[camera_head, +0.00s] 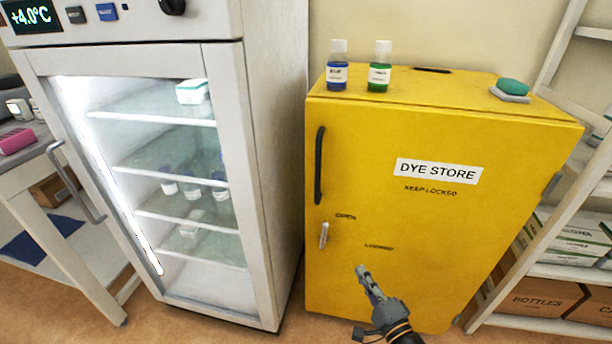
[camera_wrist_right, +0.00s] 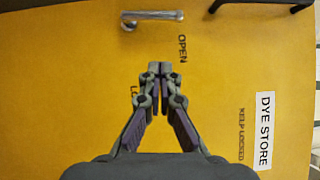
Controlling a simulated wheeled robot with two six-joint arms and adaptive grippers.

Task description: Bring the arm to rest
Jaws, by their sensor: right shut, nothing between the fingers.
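My right gripper (camera_head: 364,272) is shut and empty in front of the lower part of the yellow dye store cabinet (camera_head: 480,235). In the right wrist view the gripper (camera_wrist_right: 160,70) shows with its fingertips together, and the yellow door (camera_wrist_right: 60,80) fills the background. The cabinet's small silver latch lever (camera_head: 324,235) points up and down beside the words OPEN and LOCKED; it also shows in the right wrist view (camera_wrist_right: 155,15), apart from the fingers. The black door handle (camera_head: 319,165) is above the latch. The cabinet door looks closed. My left gripper is not in view.
A shelf (camera_head: 560,272) with boxes is at right.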

